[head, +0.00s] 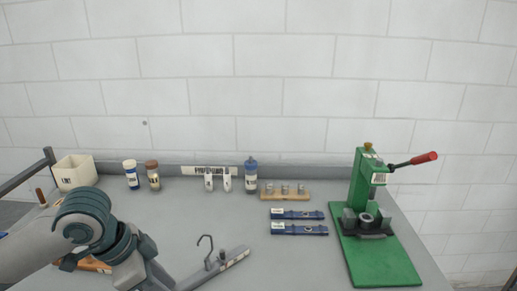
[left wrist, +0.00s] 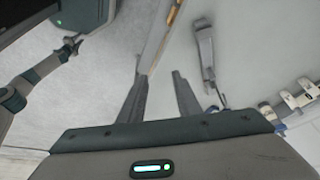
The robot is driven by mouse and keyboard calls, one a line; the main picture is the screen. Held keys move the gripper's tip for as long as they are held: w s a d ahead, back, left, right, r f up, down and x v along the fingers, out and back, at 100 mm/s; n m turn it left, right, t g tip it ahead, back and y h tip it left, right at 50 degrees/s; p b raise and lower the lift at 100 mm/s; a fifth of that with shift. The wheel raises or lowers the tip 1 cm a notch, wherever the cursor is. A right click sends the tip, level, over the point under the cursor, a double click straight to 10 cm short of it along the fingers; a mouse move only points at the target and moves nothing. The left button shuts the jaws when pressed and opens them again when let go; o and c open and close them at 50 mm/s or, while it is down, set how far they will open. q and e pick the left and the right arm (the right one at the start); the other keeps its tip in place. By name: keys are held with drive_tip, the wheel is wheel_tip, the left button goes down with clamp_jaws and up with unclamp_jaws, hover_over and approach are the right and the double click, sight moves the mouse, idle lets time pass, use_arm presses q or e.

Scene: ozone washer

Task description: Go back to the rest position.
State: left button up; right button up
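My left arm comes in from the left in the head view, and its gripper end is low at the bottom edge, mostly cut off. In the left wrist view my left gripper (left wrist: 160,92) has its two fingers well apart with nothing between them. A grey bar with a thin hook (head: 222,267) lies on the table just right of the arm. The bar also shows beyond the fingers in the left wrist view (left wrist: 205,48). A small, dark arm end (left wrist: 70,46), apparently my right gripper, shows far off there; its fingers are too small to read.
A green press with a red handle (head: 381,255) stands at the right. Two blue cases (head: 299,228), a wooden block with weights (head: 285,196), bottles (head: 153,177) and a white bin (head: 75,172) stand farther back. The table's middle front is mostly clear.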

use_arm(q)
drive_tip(key=s+d+f+n+t+h, duration=0.15)
drive_tip(key=d+f, duration=0.25)
drive_tip(key=f, duration=0.4)
drive_tip(key=s+d+f+n+t, duration=0.1)
drive_tip(key=s+d+f+n, duration=0.15)
drive_tip(key=f, duration=0.45)
drive_tip(key=s+a+f+n+g+y, duration=0.1)
drive_tip(key=s+a+f+n+y, duration=0.3)
drive_tip(key=s+f, duration=0.45)
drive_tip(key=s+a+f+n+y, duration=0.1)
drive_tip(key=s+a+f+n, duration=0.1)
drive_tip(key=s+a+f, duration=0.6)
drive_tip(key=s+d+f+g, duration=0.1)
drive_tip(key=s+f, duration=0.1)
drive_tip(key=f, duration=1.2)
drive_tip(key=s+d+f, duration=0.1)
drive_tip(key=f, duration=1.3)
drive_tip(key=s+a+f, duration=0.1)
drive_tip(key=s+f, duration=0.7)
drive_tip(key=s, duration=0.1)
drive_tip(key=s+a+f+g, duration=0.1)
drive_tip(key=s+a+f, duration=0.1)
drive_tip(key=s+f, duration=0.6)
drive_tip(key=shift+s+a+f, duration=0.15)
drive_tip(key=shift+s+a, duration=0.1)
drive_tip(key=shift+s, duration=0.1)
